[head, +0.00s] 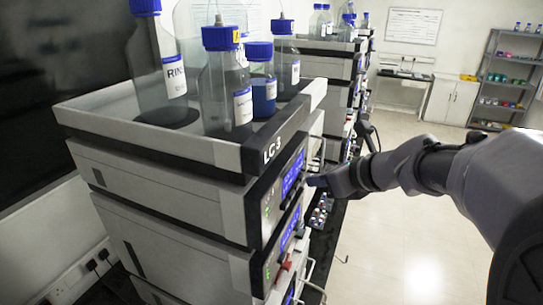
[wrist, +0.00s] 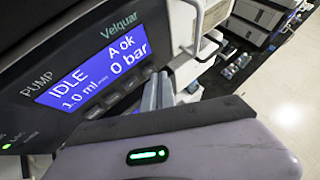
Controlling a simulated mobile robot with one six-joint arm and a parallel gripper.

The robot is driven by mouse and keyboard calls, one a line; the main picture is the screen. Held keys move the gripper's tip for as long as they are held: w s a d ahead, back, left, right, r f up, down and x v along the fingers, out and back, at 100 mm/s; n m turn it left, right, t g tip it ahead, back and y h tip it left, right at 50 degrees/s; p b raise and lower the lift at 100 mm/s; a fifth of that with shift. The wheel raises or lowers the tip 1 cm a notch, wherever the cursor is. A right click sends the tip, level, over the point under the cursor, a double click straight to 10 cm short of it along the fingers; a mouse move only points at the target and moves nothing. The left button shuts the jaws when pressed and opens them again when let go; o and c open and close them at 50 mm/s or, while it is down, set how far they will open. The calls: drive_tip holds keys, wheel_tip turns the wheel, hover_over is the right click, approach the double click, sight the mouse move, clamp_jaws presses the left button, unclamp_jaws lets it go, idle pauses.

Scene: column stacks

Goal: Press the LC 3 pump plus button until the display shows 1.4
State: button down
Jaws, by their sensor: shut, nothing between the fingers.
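The LC 3 stack (head: 262,160) stands in the middle of the head view, with bottles on its top tray. Its pump display (head: 293,172) is lit blue; in the wrist view the pump display (wrist: 95,72) reads IDLE, A ok, 1.0 ml/min and 0 bar. A row of small dark buttons (wrist: 130,86) runs beneath the screen; I cannot read which is plus. My gripper (wrist: 158,90) is shut and empty, its fingertips close to the right end of that row. Contact cannot be told. In the head view my gripper (head: 317,182) is at the panel's right side.
Blue-capped bottles (head: 228,85) stand in the top tray. A lower module with another blue display (head: 288,230) sits beneath the pump. More stacks (head: 335,75) stand behind. The floor (head: 400,240) to the right is clear.

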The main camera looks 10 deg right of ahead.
drive_tip(key=shift+w+a, duration=0.25)
drive_tip(key=shift+a, duration=0.1)
idle(0.5)
drive_tip(key=shift+d, duration=0.1)
drive_tip(key=shift+s+d, duration=0.5)
drive_tip(key=shift+d, duration=0.1)
drive_tip(key=shift+s+d, duration=0.7)
drive_tip(key=shift+d, duration=0.35)
drive_tip(key=shift+s+d, duration=0.7)
drive_tip(key=shift+d, duration=0.35)
idle(4.3)
